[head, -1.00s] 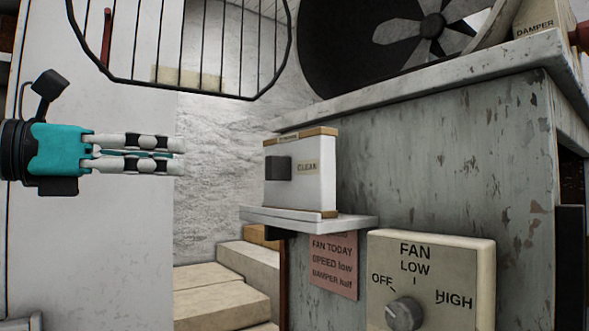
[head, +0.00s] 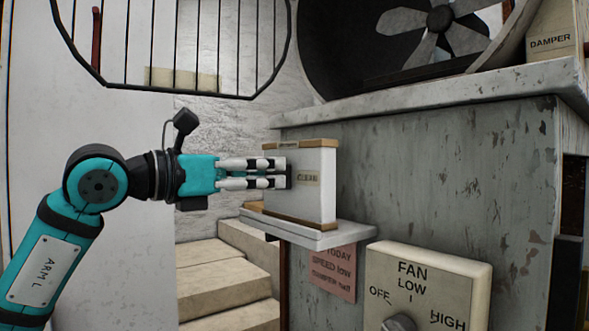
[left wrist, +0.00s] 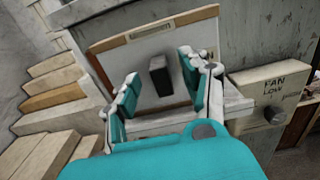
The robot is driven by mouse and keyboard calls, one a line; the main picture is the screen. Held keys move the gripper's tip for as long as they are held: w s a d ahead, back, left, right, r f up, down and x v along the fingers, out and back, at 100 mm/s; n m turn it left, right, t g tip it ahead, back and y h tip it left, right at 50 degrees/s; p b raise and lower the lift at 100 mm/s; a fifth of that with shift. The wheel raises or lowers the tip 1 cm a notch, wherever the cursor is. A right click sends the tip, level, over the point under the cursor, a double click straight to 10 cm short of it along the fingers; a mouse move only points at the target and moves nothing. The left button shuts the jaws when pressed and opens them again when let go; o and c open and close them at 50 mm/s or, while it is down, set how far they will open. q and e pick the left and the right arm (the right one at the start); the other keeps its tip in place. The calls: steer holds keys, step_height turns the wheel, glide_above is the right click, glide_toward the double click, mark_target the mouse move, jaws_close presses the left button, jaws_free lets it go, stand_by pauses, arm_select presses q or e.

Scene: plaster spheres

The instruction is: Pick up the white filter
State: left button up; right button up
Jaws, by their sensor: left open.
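The white filter (head: 316,202) is a flat white panel with tan top and bottom edges, standing upright on a small ledge (head: 335,233). It also shows in the left wrist view (left wrist: 140,62), with a dark block-shaped handle (left wrist: 160,76) on its face. My left gripper (head: 284,172) is open at that face. In the left wrist view its two teal-padded fingers (left wrist: 158,82) stand on either side of the handle, with gaps showing. In the head view the fingers hide most of the handle. My right gripper is not in view.
A weathered grey cabinet (head: 440,175) stands right of the filter, with a fan (head: 432,30) above. A fan dial box (head: 425,290) and a pink note (head: 333,272) sit below the ledge. A wire guard (head: 180,50) hangs upper left. Pale stacked blocks (head: 222,275) lie below left.

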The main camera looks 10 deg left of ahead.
arm_select(q)
steer(key=x, duration=0.2)
steer(key=shift+w+d, duration=0.2)
steer(key=shift+d, duration=0.05)
steer(key=shift+s+a, duration=0.1)
steer(key=shift+a, duration=0.05)
steer(key=c, duration=0.4)
jaws_close()
steer(key=shift+r, duration=0.2)
